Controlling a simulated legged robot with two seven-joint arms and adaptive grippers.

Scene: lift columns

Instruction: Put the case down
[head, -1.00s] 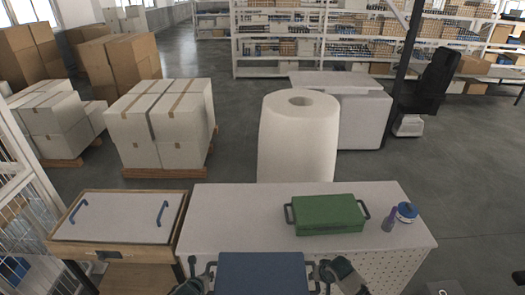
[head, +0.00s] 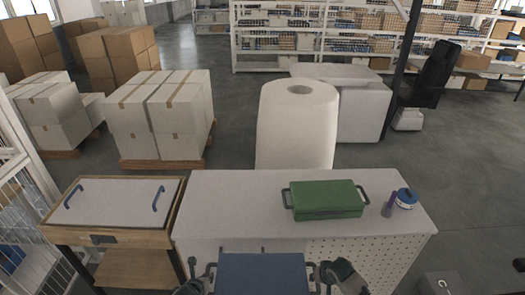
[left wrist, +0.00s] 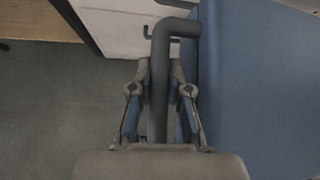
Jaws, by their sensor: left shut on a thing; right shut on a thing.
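A blue case (head: 261,275) is at the bottom middle of the head view, in front of the white table's near edge. It also fills the right of the left wrist view (left wrist: 262,90). My left gripper (head: 203,279) is at the case's left side. In the left wrist view my left gripper (left wrist: 160,95) is shut on the case's dark bent handle. My right gripper (head: 325,275) is shut on the handle at the case's right side. The case's underside is hidden.
A white table (head: 235,205) carries a green case (head: 325,201), a blue-lidded container (head: 406,198) and a small purple item (head: 389,205) on its right half. Its left half is clear. A wooden bench (head: 110,238) with a handled white panel stands left.

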